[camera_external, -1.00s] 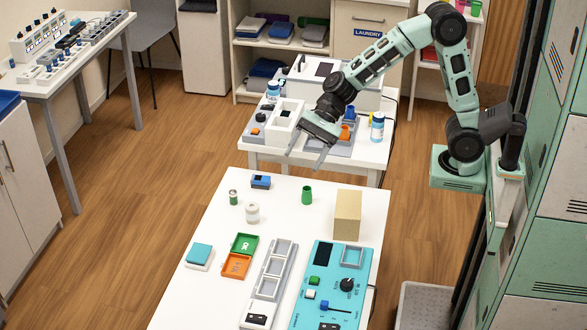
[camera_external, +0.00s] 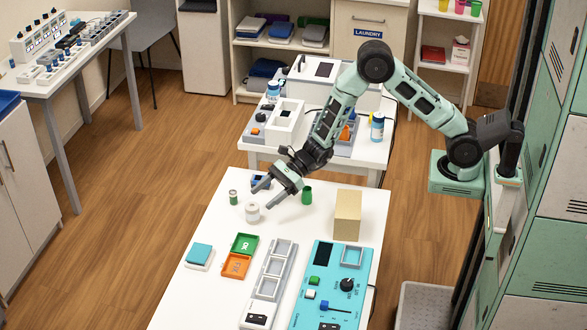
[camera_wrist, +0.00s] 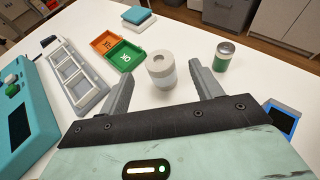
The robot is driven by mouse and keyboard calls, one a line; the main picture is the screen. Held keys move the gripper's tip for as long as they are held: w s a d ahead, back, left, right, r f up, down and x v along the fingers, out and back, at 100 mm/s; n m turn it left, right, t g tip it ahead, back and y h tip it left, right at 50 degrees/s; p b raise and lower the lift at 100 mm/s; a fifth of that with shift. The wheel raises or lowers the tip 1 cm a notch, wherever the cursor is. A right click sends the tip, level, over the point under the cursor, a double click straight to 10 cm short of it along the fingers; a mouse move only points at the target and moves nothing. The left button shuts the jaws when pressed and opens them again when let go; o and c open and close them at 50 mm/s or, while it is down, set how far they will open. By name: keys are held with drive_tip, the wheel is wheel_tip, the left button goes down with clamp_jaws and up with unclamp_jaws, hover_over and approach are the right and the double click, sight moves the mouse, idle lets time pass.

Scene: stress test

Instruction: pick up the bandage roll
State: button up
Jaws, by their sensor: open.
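The bandage roll (camera_external: 252,212) is a small white cylinder standing upright on the white table. In the wrist view the bandage roll (camera_wrist: 162,70) shows a hole in its top and sits between my two fingers, a little beyond their tips. My gripper (camera_external: 263,198) is open and empty, just above and beside the roll in the external view, its fingers pointing down to the left. In the wrist view my gripper (camera_wrist: 160,77) has its fingers wide apart on either side of the roll. I see no contact with the roll.
A green-and-silver can (camera_wrist: 224,56) stands near the roll. A blue device (camera_external: 260,182) and a green cup (camera_external: 307,195) are close to my gripper. A tan block (camera_external: 346,215), green and orange trays (camera_external: 237,267), a grey rack (camera_external: 270,280) and a turquoise panel (camera_external: 325,290) occupy the table.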

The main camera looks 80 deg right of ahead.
sight(246, 218)
wheel_tip(246, 218, down, 2)
drive_tip(key=shift+a+f, duration=0.1)
drive_tip(key=shift+f, duration=0.1)
drive_tip(key=p+x, duration=0.1)
drive_tip(key=x, duration=0.6)
drive_tip(key=shift+w+a, duration=0.15)
drive_tip(key=c, duration=1.1)
